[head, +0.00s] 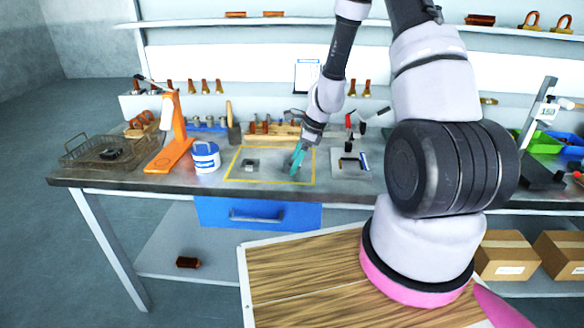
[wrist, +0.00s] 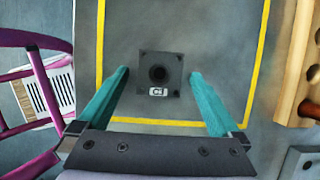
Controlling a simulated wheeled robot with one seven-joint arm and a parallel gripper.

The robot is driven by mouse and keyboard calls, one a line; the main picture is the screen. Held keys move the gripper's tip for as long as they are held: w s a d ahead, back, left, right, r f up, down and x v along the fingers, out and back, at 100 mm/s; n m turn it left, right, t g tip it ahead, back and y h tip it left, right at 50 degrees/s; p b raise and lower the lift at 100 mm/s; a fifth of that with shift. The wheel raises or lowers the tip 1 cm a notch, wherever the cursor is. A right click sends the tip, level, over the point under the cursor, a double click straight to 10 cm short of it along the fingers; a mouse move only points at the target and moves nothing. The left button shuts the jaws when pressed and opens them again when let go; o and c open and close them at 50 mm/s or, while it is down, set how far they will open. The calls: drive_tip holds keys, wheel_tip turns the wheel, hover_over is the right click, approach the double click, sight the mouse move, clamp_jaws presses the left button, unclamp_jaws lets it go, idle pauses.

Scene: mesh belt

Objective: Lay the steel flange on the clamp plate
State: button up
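The steel flange (head: 250,164), a small dark grey square with a raised round centre, lies inside a yellow taped rectangle on the bench. In the wrist view the flange (wrist: 172,91) shows corner holes and a small white label. My gripper (head: 296,163) is right of it in the head view. In the wrist view my gripper (wrist: 163,73) is open, its two teal fingers apart with nothing held; the flange appears between the fingertips.
Red-handled clamps (head: 349,122) stand behind the pale plate. A white tub (head: 206,158), an orange stand (head: 172,150) and a wire basket (head: 82,155) holding a dark part are on the left. A wooden rack (head: 285,131) with several pieces lies behind the taped area. Bench around the flange is clear.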

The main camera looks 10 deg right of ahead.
clamp_jaws()
drive_tip(key=shift+r, duration=0.1)
